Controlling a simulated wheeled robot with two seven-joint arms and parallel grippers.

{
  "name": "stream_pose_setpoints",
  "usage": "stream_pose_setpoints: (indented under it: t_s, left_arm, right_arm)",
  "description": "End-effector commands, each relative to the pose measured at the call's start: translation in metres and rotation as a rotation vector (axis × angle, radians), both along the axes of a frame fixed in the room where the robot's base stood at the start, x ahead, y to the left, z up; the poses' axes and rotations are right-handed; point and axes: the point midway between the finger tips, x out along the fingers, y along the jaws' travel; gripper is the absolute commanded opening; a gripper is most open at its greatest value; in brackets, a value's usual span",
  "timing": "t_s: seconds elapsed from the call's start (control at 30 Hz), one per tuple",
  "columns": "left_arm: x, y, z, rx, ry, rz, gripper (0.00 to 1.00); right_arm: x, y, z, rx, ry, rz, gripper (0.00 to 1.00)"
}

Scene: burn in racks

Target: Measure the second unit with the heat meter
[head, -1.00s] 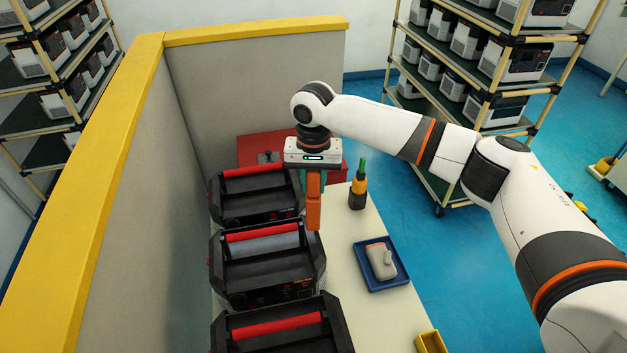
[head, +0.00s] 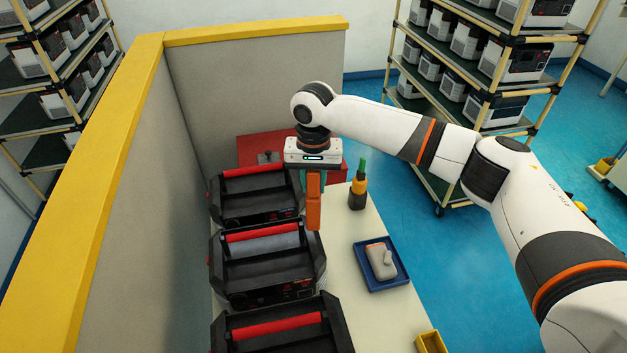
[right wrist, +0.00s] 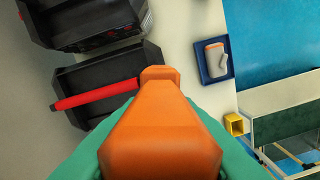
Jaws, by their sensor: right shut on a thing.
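My right gripper (head: 314,178) has teal fingers and is shut on an orange tool, apparently the heat meter (head: 314,205). The tool hangs down beside the units' right ends, between the far and middle units in the picture. In the right wrist view the heat meter (right wrist: 160,135) fills the lower middle between the teal fingers. Three black units with red handles stand in a column: the far unit (head: 255,208), the middle unit (head: 265,272) and the near unit (head: 285,338). I cannot tell whether the tool touches a unit. My left gripper is not in view.
A blue tray (head: 383,288) with a grey handheld device (head: 380,262) lies on the pale bench (head: 350,305). A black-and-yellow holder with a green top (head: 358,190) stands behind it. A yellow bin (head: 430,342) is at the front. A grey partition (head: 250,100) borders the left and back.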

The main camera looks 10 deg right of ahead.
Motion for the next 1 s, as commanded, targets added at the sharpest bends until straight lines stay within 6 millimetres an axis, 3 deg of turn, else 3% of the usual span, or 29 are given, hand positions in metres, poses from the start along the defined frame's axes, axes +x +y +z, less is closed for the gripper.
stream_pose_setpoints:
  t_s: [0.57,0.87,1.0]
  left_arm:
    - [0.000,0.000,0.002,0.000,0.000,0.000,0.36]
    - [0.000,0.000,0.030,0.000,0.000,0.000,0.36]
    - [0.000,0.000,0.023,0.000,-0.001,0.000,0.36]
  right_arm:
    - [0.000,0.000,0.002,0.001,-0.001,0.000,0.00]
    - [0.000,0.000,0.033,0.000,-0.001,0.000,0.00]
    - [0.001,0.000,0.042,0.000,-0.002,0.000,0.00]
